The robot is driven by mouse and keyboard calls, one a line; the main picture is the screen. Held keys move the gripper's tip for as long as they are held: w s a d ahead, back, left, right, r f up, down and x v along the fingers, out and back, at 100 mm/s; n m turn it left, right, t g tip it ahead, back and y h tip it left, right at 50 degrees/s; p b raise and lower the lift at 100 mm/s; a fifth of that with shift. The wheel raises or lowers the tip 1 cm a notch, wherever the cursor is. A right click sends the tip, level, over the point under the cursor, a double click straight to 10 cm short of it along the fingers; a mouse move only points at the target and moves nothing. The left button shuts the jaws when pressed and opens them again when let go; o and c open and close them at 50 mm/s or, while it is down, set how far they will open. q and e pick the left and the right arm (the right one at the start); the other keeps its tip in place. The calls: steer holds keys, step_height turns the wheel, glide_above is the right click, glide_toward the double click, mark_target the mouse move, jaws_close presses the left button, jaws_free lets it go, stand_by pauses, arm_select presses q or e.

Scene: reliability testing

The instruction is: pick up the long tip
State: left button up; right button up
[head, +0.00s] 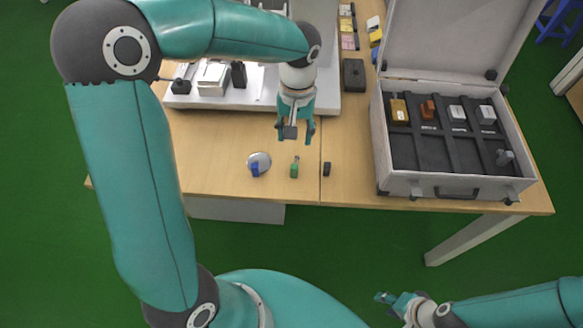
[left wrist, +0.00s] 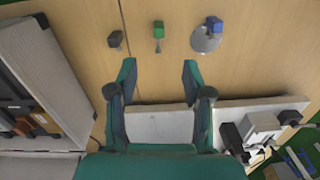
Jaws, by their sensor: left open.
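Three small parts lie in a row on the wooden table: a green one with a thin grey pin (head: 294,170), a black one (head: 327,169), and a blue one (head: 255,170) with a grey disc. I cannot tell for sure which is the long tip; the green part has the slender pin. In the left wrist view the green part (left wrist: 158,32) lies just beyond the fingertips, roughly between them. My left gripper (head: 296,132) is open and empty, above the table behind the row. My right gripper (head: 388,301) is low, in front of the table; its jaw opening is unclear.
An open grey case (head: 463,188) with several small blocks in its dark compartments stands on the right of the table. A white base (head: 250,92) with devices is behind the left gripper. A dark box (head: 354,75) stands near it. The table around the row is clear.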

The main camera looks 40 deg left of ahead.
mark_target(294, 166)
arm_select(q)
steer(key=f, duration=1)
steer(key=shift+w+f, duration=0.2)
steer(key=shift+w, duration=0.05)
steer(key=shift+s+a+f+p, duration=0.1)
steer(key=shift+f+p, duration=0.25)
steer(key=shift+f, duration=0.95)
steer(key=shift+a+f+p, duration=0.1)
steer(key=shift+f+p, duration=0.25)
steer(key=shift+f, duration=0.95)
jaws_close()
